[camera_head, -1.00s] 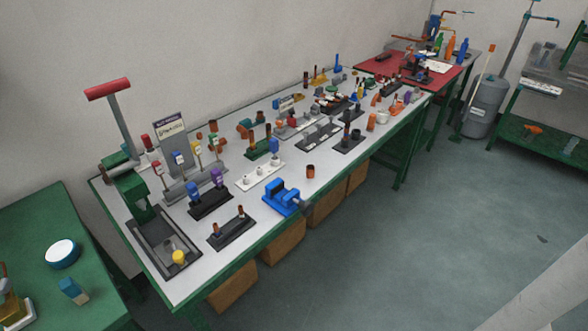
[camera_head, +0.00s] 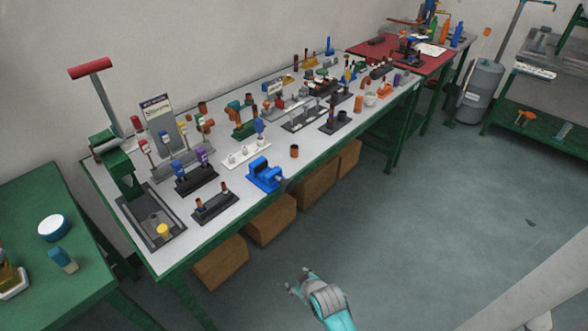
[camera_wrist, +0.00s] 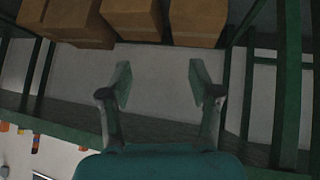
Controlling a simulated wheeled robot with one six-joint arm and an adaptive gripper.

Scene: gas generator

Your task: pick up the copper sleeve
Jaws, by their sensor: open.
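A small copper sleeve (camera_head: 294,151) stands upright on the white top of the long workbench, near its front edge and just right of the blue vise (camera_head: 265,175). My gripper (camera_head: 297,281) is at the bottom of the head view, in front of the bench and well apart from the sleeve. In the wrist view my gripper (camera_wrist: 160,83) has its two fingers spread with nothing between them. The sleeve cannot be made out in the wrist view.
The workbench (camera_head: 236,206) is crowded with stands, fixtures and small parts. Cardboard boxes (camera_head: 270,219) sit under it and also show in the wrist view (camera_wrist: 199,22). A green table (camera_head: 40,260) is at the left.

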